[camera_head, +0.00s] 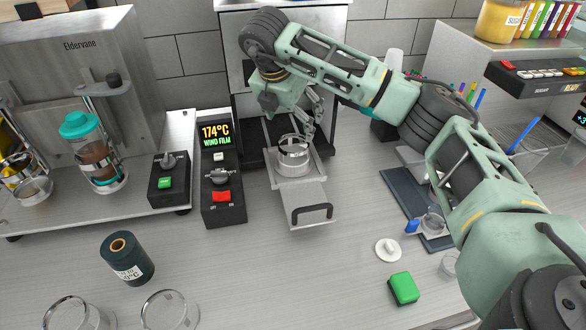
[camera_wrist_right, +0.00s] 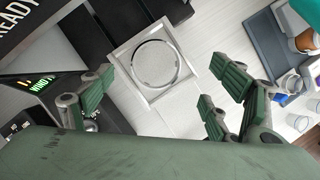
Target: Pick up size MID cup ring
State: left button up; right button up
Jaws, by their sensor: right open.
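A silver cup ring (camera_head: 293,163) sits in the square frame of the pulled-out sealer tray (camera_head: 305,199). In the right wrist view its round rim shows inside the tray's pale square frame (camera_wrist_right: 147,94). No size mark can be read on it. My right gripper (camera_head: 296,122) is just above the ring, pointing down, its fingers partly hidden by the wrist. In the right wrist view the gripper (camera_wrist_right: 160,88) has its fingers spread wide apart on either side of the ring, with nothing between them. My left gripper is not in view.
A control box (camera_head: 221,181) showing 174°C and a smaller switch box (camera_head: 169,182) stand left of the tray. A dark film roll (camera_head: 127,258), a white knobbed disc (camera_head: 388,250) and a green block (camera_head: 404,289) lie on the counter. The counter before the tray is clear.

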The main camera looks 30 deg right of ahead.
aim_at(295, 151)
jog(key=x, duration=0.3)
jog(key=a+p+x, duration=0.1)
jog(key=x, duration=0.2)
jog(key=p+x, duration=0.1)
jog(key=x, duration=0.2)
jog(key=shift+a+f, duration=0.15)
jog(key=shift+f, duration=0.8)
jog(key=c, duration=1.4)
